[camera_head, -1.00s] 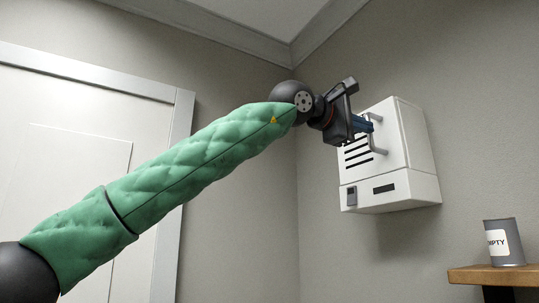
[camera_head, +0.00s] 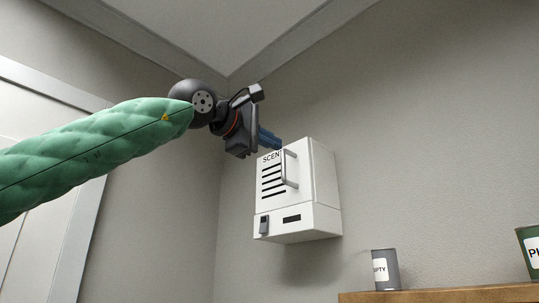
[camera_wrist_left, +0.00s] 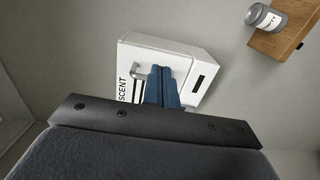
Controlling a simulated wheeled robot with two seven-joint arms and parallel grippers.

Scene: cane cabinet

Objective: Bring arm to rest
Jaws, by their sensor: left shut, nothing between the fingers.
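My left arm, in a green quilted sleeve, comes in from the left in the head view. My left gripper (camera_head: 270,139) has blue fingers that are shut and empty. It is at the upper left of a white wall box (camera_head: 322,188) marked "SCENT", near its grey handle (camera_head: 290,168). In the left wrist view the shut fingers (camera_wrist_left: 161,86) overlap the white box (camera_wrist_left: 180,50) and its handle (camera_wrist_left: 136,70). I cannot tell whether they touch it. The box's front looks closed. My right gripper is not in view.
A wooden shelf (camera_head: 440,297) at the lower right holds a grey can (camera_head: 385,282) with an "EMPTY" label, partly turned away, and a green can (camera_head: 530,250) cut by the frame edge. A white door (camera_head: 35,235) is at the left. The wall right of the box is clear.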

